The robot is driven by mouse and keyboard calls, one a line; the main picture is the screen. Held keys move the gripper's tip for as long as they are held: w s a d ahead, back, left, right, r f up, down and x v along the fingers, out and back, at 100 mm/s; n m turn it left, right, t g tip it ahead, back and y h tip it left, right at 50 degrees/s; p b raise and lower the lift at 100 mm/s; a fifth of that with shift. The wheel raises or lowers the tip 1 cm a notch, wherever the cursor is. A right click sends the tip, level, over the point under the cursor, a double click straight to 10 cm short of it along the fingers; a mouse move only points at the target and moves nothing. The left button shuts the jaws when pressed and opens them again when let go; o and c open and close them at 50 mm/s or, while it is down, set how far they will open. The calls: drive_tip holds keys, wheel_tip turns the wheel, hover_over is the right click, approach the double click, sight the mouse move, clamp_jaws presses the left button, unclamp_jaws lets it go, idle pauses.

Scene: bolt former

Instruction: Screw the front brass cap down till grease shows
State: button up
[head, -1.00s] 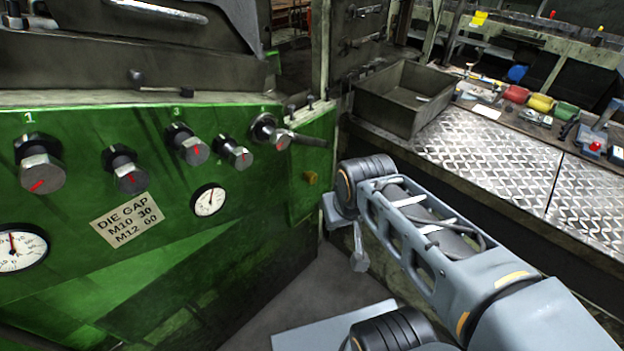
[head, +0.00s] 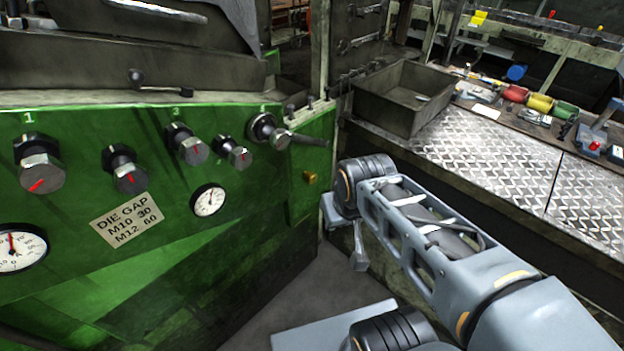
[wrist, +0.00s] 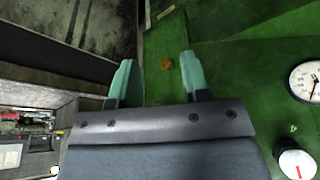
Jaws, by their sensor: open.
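A small brass cap (head: 310,177) sits on the right part of the green machine front, below the ball-ended lever. In the head view my arm's wrist end is to the right of the cap; the fingers cannot be made out clearly there. No grease can be made out at the cap.
Several black knobs with red marks (head: 128,172), the lever (head: 300,139) and a small dial (head: 208,199) stand out from the panel left of the cap. A bench with a metal tray (head: 403,98) lies to the right. Floor is open below.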

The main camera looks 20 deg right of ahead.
drive_tip(key=shift+o, duration=0.3)
drive_tip(key=shift+o, duration=0.9)
drive_tip(key=shift+d+f+b, duration=0.1)
drive_tip(key=shift+f+b, duration=0.25)
drive_tip(key=shift+o, duration=1.3)
drive_tip(key=w+d+f+m+b, duration=0.2)
drive_tip(key=d+f+b, duration=0.2)
drive_tip(key=f+b, duration=0.7)
drive_tip(key=shift+f+g, duration=0.3)
drive_tip(key=shift+f, duration=0.2)
drive_tip(key=n+t+y+b, duration=0.6)
drive_tip(key=t+y+b, duration=0.2)
drive_tip(key=b, duration=1)
approach(314, 178)
drive_tip(key=b+x, duration=0.1)
drive_tip(key=x, duration=1)
drive_tip(key=shift+w+a+f, duration=0.1)
drive_tip(key=shift+w+f, duration=0.05)
